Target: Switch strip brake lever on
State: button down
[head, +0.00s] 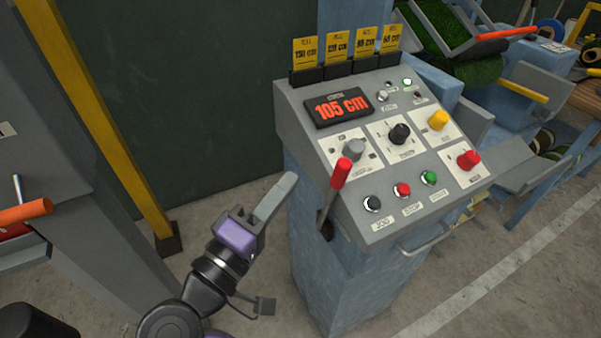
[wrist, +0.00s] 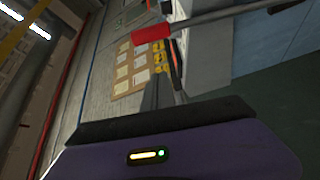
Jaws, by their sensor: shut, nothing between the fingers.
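A lever with a red grip (head: 341,173) and a grey metal rod stands on the left side of the grey-blue control console (head: 302,215). It points up and leans slightly right in the head view. No readable label names it as the strip brake lever. My gripper (head: 290,180) is left of the lever, its fingers shut and empty, apart from the grip in the head view. In the wrist view a red grip (wrist: 151,33) on a metal rod lies across the top, beyond my shut fingers (wrist: 166,78). Whether they touch the rod is unclear.
A yellow post (head: 110,120) and an orange-handled lever (head: 25,213) stand at left. Bare floor lies between post and console.

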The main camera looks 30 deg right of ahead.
jog(key=shift+v, duration=1.65)
